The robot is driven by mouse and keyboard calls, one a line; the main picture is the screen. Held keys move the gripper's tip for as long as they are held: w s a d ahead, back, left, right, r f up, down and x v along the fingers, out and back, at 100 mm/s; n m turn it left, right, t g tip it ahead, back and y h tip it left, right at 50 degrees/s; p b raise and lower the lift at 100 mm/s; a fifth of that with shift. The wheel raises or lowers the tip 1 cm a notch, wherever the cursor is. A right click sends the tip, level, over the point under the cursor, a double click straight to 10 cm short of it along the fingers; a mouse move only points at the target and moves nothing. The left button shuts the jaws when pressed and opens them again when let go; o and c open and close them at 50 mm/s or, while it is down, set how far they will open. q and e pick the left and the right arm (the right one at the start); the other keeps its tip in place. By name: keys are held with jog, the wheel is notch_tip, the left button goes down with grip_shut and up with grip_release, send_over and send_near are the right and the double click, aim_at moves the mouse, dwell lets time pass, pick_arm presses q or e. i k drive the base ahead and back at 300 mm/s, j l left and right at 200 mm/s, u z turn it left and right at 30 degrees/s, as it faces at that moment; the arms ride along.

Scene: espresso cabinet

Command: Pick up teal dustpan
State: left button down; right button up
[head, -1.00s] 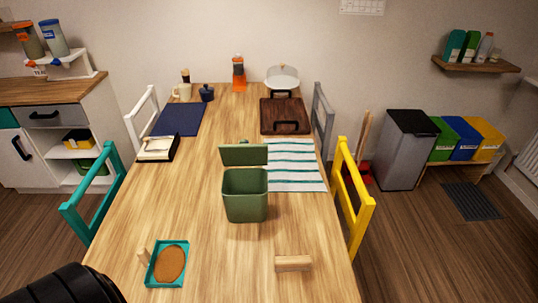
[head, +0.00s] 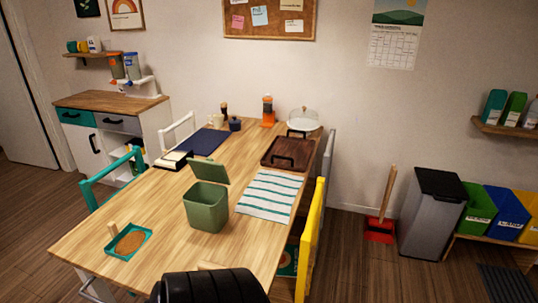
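The teal dustpan (head: 113,254) lies on the near left corner of the wooden table in the head view. It is a shallow teal tray with a short wooden handle standing at its left side, and a flat round brown patch lies inside it. Nothing touches it. A black ribbed part of my arm shows at the bottom middle, to the right of the dustpan and apart from it. No fingertips of either gripper are in view.
A green lidded bin (head: 206,212) stands on the table (head: 160,213) right of the dustpan. A wooden block (head: 211,265) is partly hidden behind my arm. A striped cloth (head: 268,197) lies farther right. Teal (head: 92,187) and yellow (head: 311,235) chairs flank the table.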

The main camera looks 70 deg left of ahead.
aim_at(124, 244)
jog(key=i+u, duration=0.3)
jog(key=i, duration=0.2)
jog(key=i+l+u, duration=0.25)
jog(key=i, duration=0.2)
jog(key=i+l+u, duration=0.1)
jog(key=i+u, duration=0.2)
jog(key=i, duration=0.2)
jog(key=i+l+u, duration=0.3)
jog(key=i+u, duration=0.2)
jog(key=u, duration=0.2)
jog(key=i+u, duration=0.25)
jog(key=u, duration=0.15)
jog(key=i+l+u, duration=0.1)
jog(key=u, duration=0.3)
jog(key=i+l+u, duration=0.2)
jog(key=u, duration=0.2)
jog(key=i+l+u, duration=0.2)
jog(key=u, duration=0.2)
jog(key=i+u, duration=0.2)
jog(key=u, duration=0.2)
jog(key=i+l+u, duration=0.15)
jog(key=u, duration=0.25)
jog(key=i+l+u, duration=0.15)
jog(key=u, duration=0.25)
jog(key=i+l+u, duration=0.1)
jog(key=l+u, duration=0.3)
jog(key=j, duration=0.1)
